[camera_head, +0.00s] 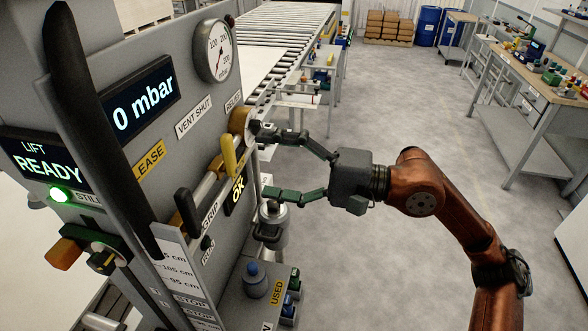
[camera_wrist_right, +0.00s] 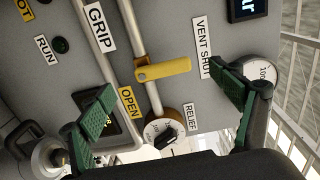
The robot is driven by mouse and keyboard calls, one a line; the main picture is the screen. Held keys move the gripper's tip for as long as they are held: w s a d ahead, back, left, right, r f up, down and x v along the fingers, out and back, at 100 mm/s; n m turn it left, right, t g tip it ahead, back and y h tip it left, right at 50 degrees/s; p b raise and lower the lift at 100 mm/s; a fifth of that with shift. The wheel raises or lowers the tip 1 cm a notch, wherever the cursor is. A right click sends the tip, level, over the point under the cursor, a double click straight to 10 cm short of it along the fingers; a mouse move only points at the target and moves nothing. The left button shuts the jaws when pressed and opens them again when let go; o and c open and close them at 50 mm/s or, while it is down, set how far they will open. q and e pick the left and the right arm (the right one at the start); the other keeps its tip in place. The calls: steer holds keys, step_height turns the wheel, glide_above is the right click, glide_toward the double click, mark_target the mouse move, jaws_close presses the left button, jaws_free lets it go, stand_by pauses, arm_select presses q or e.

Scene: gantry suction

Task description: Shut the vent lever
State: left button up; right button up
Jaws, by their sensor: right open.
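The yellow vent lever (camera_head: 230,158) is on a pipe on the grey machine panel. In the right wrist view the lever (camera_wrist_right: 163,70) lies crosswise over the pipe, between a white VENT SHUT label (camera_wrist_right: 203,47) and a yellow OPEN label (camera_wrist_right: 128,102). My right gripper (camera_head: 265,162) is open and empty, with its fingers spread toward the panel just right of the lever. In the right wrist view its green-padded fingertips (camera_wrist_right: 165,100) are wide apart, on either side of the lever. I see no contact with it. My left gripper is not visible.
A round RELIEF dial (camera_wrist_right: 168,130) is close to the lever. A black handle (camera_head: 187,212) stands out near the GRIP label. A gauge (camera_head: 218,52) and a 0 mbar display (camera_head: 140,97) are above. The floor (camera_head: 420,105) behind my right arm is clear.

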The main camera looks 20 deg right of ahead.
steer(key=shift+v, duration=2.75)
steer(key=shift+f, duration=0.1)
